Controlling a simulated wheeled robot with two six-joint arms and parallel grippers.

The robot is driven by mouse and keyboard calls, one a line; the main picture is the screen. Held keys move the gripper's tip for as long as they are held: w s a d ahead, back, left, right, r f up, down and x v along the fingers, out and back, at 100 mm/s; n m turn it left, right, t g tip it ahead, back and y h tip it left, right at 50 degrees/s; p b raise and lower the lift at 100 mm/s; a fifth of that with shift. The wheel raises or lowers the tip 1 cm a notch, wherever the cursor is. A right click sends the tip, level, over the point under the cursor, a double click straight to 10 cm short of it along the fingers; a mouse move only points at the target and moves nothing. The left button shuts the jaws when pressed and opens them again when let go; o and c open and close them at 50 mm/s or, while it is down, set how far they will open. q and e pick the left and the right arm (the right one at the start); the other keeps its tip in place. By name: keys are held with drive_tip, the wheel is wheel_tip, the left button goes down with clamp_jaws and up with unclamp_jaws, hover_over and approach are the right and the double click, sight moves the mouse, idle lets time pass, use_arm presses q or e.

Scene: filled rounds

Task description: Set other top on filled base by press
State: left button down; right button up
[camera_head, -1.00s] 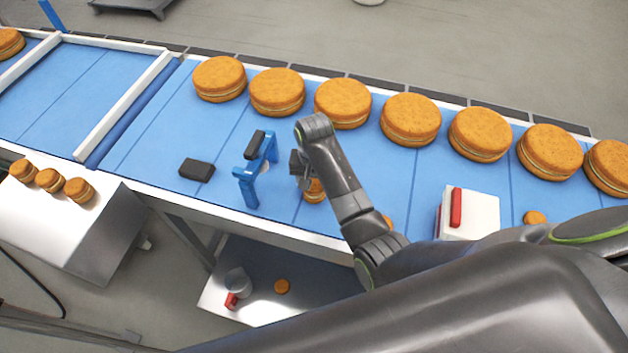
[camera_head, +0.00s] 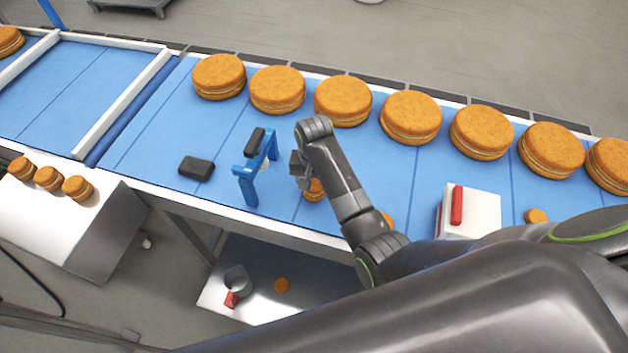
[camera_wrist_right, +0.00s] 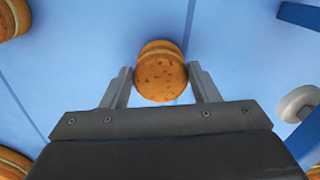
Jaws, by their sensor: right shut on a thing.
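My right gripper (camera_head: 300,170) is low over the blue belt, just right of the blue press-like frame (camera_head: 250,172) with its dark top block. In the right wrist view the gripper's fingers (camera_wrist_right: 163,84) are shut on a small orange-brown round top (camera_wrist_right: 160,78). A second round edge (camera_wrist_right: 158,46) shows just behind it; I cannot tell whether the two touch. In the head view a small round (camera_head: 314,190) shows beside the gripper, partly hidden by my arm. The frame's pale round pad (camera_wrist_right: 298,102) is at the right of the wrist view. My left gripper is out of view.
Several large filled rounds (camera_head: 343,100) line the belt's far side. A dark block (camera_head: 196,168) lies left of the frame. A white box with a red handle (camera_head: 480,215) stands right. Three small rounds (camera_head: 48,178) sit on a metal block at left.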

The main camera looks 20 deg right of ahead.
drive_tip(key=shift+f, duration=0.2)
drive_tip(key=o, duration=0.8)
drive_tip(key=shift+c, duration=0.2)
drive_tip(key=shift+o, duration=0.4)
drive_tip(key=o, duration=0.4)
drive_tip(key=shift+c, duration=0.2)
drive_tip(key=shift+r+p, duration=0.35)
drive_tip(key=shift+r, duration=3.2)
drive_tip(key=shift+f, duration=0.1)
